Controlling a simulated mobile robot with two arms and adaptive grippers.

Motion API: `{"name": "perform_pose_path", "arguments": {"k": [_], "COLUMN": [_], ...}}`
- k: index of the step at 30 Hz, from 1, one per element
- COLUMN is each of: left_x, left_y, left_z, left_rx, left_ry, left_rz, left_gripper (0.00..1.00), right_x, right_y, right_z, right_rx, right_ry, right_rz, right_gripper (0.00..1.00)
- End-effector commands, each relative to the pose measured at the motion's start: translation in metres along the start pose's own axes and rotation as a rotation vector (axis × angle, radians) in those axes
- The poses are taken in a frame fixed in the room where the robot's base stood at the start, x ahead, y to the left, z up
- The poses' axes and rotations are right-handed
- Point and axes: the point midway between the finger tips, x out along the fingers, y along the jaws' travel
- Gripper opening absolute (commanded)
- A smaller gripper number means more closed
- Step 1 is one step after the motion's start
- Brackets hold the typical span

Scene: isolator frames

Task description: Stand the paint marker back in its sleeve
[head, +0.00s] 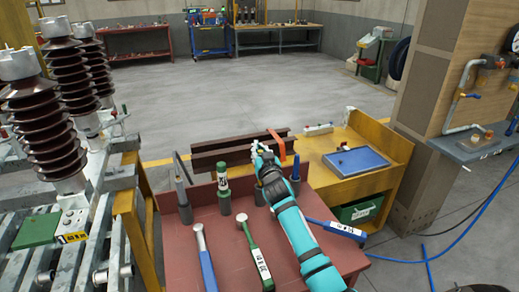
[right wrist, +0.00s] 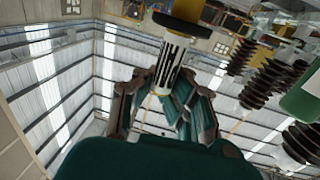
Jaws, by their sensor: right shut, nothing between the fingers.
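A green and white marker-like cylinder (head: 222,176) with a dark-marked label stands upright in a grey sleeve (head: 224,203) on the red bench. I cannot read its label. My right gripper (head: 258,147) is to its right, apart from it, above the back of the bench, and is shut and empty. In the right wrist view my right gripper (right wrist: 162,110) shows with a white cylinder with black stripes (right wrist: 169,65) beyond the fingers; I cannot tell what it is. My left gripper is not in view.
More grey sleeves stand on the red bench (head: 190,275), one with a blue item (head: 295,168). Long-handled tools with labels, one blue (head: 205,262) and one green (head: 255,255), lie at the front. A brown steel beam (head: 225,153) lies behind.

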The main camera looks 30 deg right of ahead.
Motion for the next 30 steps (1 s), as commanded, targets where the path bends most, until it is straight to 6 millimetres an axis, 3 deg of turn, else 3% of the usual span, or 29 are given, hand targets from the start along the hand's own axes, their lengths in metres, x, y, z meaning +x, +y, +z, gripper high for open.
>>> {"name": "perform_pose_path", "arguments": {"k": [30], "left_x": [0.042], "left_y": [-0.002], "left_z": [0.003], "left_rx": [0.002], "left_ry": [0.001], "left_rz": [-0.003], "left_gripper": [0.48], "right_x": [0.000], "right_y": [0.001], "right_z": [0.054], "right_rx": [0.001], "right_ry": [0.000], "right_rz": [0.000], "right_gripper": [0.00]}}
